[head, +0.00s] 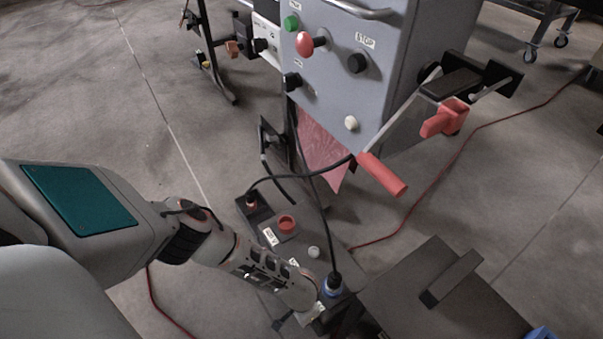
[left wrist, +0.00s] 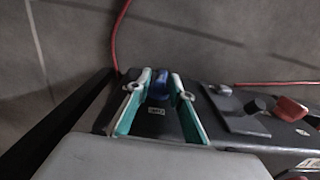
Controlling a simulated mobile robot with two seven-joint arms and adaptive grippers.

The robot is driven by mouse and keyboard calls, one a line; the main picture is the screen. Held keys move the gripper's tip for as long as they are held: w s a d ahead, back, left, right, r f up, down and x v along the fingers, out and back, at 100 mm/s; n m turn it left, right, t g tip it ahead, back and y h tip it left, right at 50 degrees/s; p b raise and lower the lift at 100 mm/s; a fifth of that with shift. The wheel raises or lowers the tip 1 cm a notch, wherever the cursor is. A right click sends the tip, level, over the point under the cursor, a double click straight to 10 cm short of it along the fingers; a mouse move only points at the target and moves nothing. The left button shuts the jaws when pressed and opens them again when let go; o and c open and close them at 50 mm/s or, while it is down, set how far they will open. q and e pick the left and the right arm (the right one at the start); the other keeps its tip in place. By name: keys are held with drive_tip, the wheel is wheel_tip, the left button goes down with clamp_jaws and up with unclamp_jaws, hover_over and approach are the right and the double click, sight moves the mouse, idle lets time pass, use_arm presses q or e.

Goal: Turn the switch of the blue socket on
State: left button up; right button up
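The blue socket (head: 331,287) sits at the near end of a dark grey panel in the head view, with a black plug and cable in its top. My left gripper (head: 312,312) is low beside it, on its near left side. In the left wrist view the two teal fingers of my left gripper (left wrist: 160,84) are spread apart, with a blue part (left wrist: 157,92) and a small white label (left wrist: 157,110) visible between them. I cannot tell whether the fingers touch it. The switch's position is not clear. My right gripper is not in view.
The dark panel also carries a red round socket (head: 287,223) and a white knob (head: 314,252). A grey control cabinet (head: 375,95) with buttons and a red-handled lever (head: 382,175) stands behind. A dark box (head: 425,290) lies to the right. Black cable arches over the panel.

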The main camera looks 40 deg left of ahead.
use_arm(q)
clamp_jaws()
drive_tip(key=shift+s, duration=0.15)
idle(0.8)
drive_tip(key=o, duration=0.6)
unclamp_jaws()
drive_tip(key=shift+r, duration=0.15)
wheel_tip(320, 180, up, 12)
